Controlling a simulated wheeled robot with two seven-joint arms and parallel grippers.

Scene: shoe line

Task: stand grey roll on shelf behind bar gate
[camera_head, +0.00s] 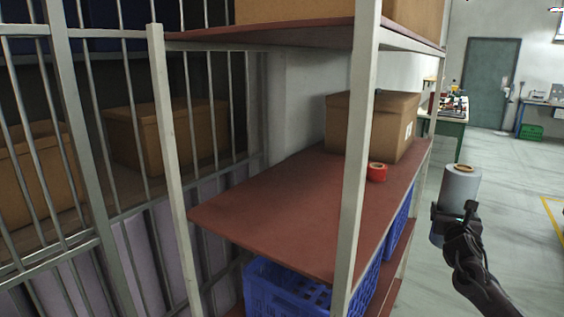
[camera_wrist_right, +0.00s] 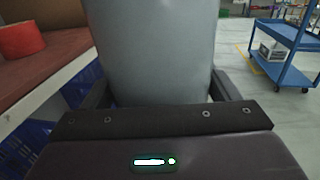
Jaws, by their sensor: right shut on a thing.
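The grey roll (camera_head: 461,186) is upright in my right gripper (camera_head: 454,213), in the open space to the right of the shelf. The gripper is shut on the roll's lower part, and the roll also fills the middle of the right wrist view (camera_wrist_right: 150,50). The red-brown middle shelf (camera_head: 285,205) is left of the roll, with a pale upright post at its front. The barred gate (camera_head: 100,140) stands at the left, beside the shelf unit. My left gripper is not in view.
A red tape roll (camera_head: 377,172) sits near the shelf's right edge, before a cardboard box (camera_head: 372,122). Blue crates (camera_head: 290,290) are below the shelf. The middle shelf's near part is bare. A blue cart (camera_wrist_right: 285,50) stands at the right in the wrist view.

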